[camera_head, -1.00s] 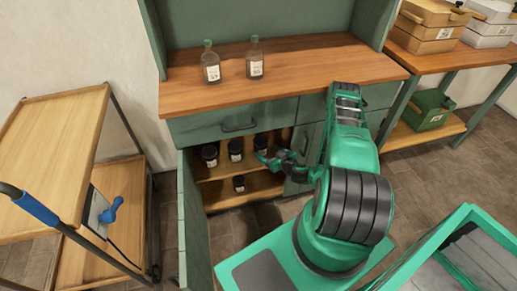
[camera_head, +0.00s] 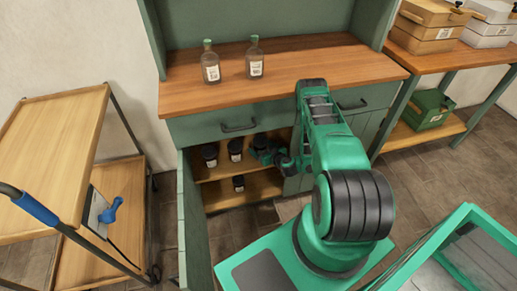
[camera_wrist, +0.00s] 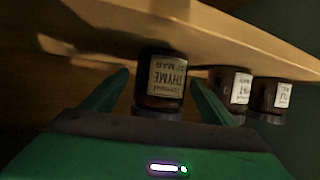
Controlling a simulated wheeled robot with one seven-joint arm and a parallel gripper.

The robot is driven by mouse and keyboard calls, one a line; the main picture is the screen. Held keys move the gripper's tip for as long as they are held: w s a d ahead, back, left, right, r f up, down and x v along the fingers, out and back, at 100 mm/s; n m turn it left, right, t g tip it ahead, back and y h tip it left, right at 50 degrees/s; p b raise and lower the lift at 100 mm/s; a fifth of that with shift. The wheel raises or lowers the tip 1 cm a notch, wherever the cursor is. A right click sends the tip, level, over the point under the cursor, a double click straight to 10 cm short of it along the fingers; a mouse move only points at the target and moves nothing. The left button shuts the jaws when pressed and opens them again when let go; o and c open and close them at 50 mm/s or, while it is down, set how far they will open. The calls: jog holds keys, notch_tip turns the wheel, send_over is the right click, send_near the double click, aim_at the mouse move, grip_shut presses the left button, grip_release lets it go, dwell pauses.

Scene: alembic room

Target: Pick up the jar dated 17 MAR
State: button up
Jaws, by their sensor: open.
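In the wrist view a dark jar (camera_wrist: 160,98) with a cream label stands between the fingers of my gripper (camera_wrist: 158,78). Its label appears upside down and reads THYME, with a date line ending in MAR; the day is too small to read surely. My gripper is open, one finger on each side of the jar. In the head view my gripper (camera_head: 265,151) is inside the open cabinet at the right end of the upper shelf and hides this jar. Two more dark labelled jars (camera_head: 209,155) (camera_head: 235,149) stand to its left.
The two neighbouring jars (camera_wrist: 234,92) (camera_wrist: 273,98) are close by in the wrist view. Another jar (camera_head: 239,183) stands on the lower shelf. The cabinet door (camera_head: 194,225) is open on the left. Two bottles (camera_head: 210,66) (camera_head: 254,62) stand on the countertop.

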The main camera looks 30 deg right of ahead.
aim_at(261, 142)
jog(key=shift+w+f, duration=0.15)
jog(key=shift+w, duration=0.35)
jog(key=c, duration=1.2)
jog(key=shift+r, duration=0.55)
notch_tip(261, 142, up, 3)
jog(key=shift+s+a+r, duration=0.1)
jog(key=shift+s+a, duration=0.05)
jog(key=shift+s+a+r, duration=1.1)
jog(key=shift+a, duration=0.4)
jog(key=shift+s+a+r, duration=1.15)
jog(key=shift+a, duration=0.3)
jog(key=shift+s+a+r, duration=1.1)
jog(key=shift+a, duration=0.4)
